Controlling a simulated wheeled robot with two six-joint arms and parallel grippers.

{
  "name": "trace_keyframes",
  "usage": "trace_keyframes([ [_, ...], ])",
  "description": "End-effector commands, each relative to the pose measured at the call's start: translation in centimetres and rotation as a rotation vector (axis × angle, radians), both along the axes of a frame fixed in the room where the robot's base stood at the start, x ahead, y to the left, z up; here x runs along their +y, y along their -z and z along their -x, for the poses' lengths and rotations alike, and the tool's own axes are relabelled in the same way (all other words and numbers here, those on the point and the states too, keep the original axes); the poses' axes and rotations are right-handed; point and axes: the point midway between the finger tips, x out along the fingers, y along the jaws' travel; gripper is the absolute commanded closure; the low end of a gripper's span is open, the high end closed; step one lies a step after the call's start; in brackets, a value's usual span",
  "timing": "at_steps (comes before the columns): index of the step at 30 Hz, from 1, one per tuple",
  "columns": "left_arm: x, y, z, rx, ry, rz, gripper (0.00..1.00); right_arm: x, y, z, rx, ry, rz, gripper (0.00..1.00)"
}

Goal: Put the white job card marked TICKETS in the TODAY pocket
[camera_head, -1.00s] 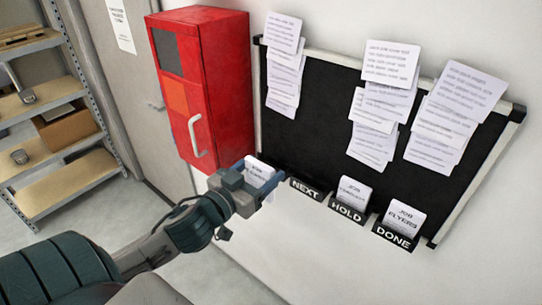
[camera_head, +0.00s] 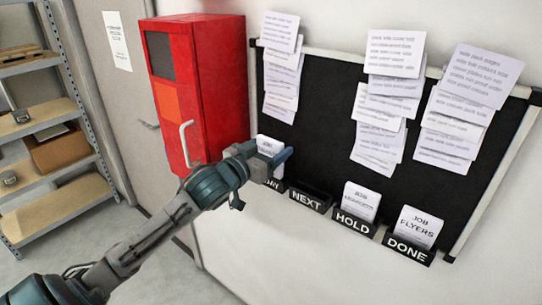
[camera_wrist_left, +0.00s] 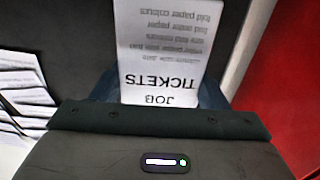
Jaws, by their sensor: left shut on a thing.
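The white TICKETS job card (camera_wrist_left: 165,50) is gripped in my left gripper (camera_head: 272,162). In the left wrist view its print is upside down, with JOB and TICKETS close to the jaws. In the head view, part of a white card (camera_head: 268,146) shows behind the jaws. The black TODAY pocket (camera_head: 268,183) is just below them, its label mostly covered by my gripper. I cannot tell whether the card's lower end is in the pocket. My right gripper is out of view.
The NEXT pocket (camera_head: 307,200) looks empty. The HOLD pocket (camera_head: 356,225) and the DONE pocket (camera_head: 408,249), with a FLYERS card (camera_head: 418,226), hold cards. Paper sheets (camera_head: 388,100) hang on the black board (camera_head: 325,130). A red cabinet (camera_head: 200,90) stands close to my left gripper.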

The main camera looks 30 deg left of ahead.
Motion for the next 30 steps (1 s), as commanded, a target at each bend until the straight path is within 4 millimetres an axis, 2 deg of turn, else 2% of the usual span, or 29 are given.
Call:
trace_keyframes([
  [5, 0.5, 0.2, -1.4, 0.000, 0.000, 0.002, 0.55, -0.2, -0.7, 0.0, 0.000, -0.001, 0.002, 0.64],
  [14, 0.5, 3.6, -1.4, 0.001, 0.000, 0.000, 0.55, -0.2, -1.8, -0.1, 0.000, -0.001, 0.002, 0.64],
  [24, 0.5, 4.0, -1.4, 0.000, 0.000, -0.001, 0.55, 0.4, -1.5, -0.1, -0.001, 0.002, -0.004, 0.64],
  [25, 0.5, 4.0, -1.4, 0.000, 0.000, -0.001, 0.28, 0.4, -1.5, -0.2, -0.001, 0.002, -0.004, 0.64],
  [28, 0.5, 4.0, -1.4, 0.000, 0.000, -0.001, 0.11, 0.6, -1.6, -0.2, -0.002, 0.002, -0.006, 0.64],
  [30, 0.5, 4.0, -1.4, 0.000, 0.000, -0.001, 0.11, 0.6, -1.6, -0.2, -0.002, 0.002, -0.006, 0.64],
])
